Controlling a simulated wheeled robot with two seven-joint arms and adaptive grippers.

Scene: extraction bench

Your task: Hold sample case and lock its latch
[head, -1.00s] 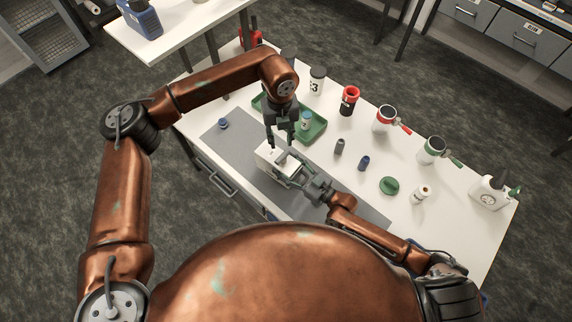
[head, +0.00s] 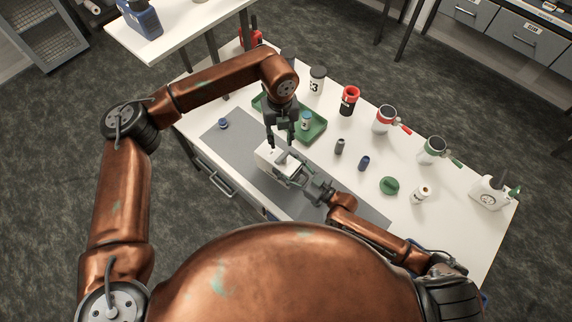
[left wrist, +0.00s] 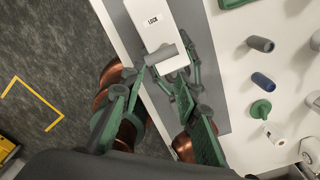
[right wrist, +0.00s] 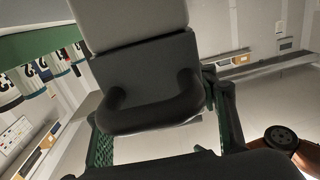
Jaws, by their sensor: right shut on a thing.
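The white sample case (head: 266,158) lies on the grey mat. In the left wrist view its white top (left wrist: 150,35) carries a LOCK label, and a grey piece that looks like the latch (left wrist: 163,56) stands at its near end. My left gripper (head: 281,143) points down just above the case. Its fingers are apart, with the grey piece beyond them in the left wrist view; contact cannot be told. My right gripper (head: 299,183) is shut on the case at its near right end. In the right wrist view the case's grey end (right wrist: 150,85) sits between its fingers.
A green tray (head: 316,131) with a small bottle stands just behind the case. A grey cap (head: 339,146), a blue cap (head: 364,163) and a green lid (head: 389,186) lie to the right. A small blue object (head: 223,123) lies on the mat's left part.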

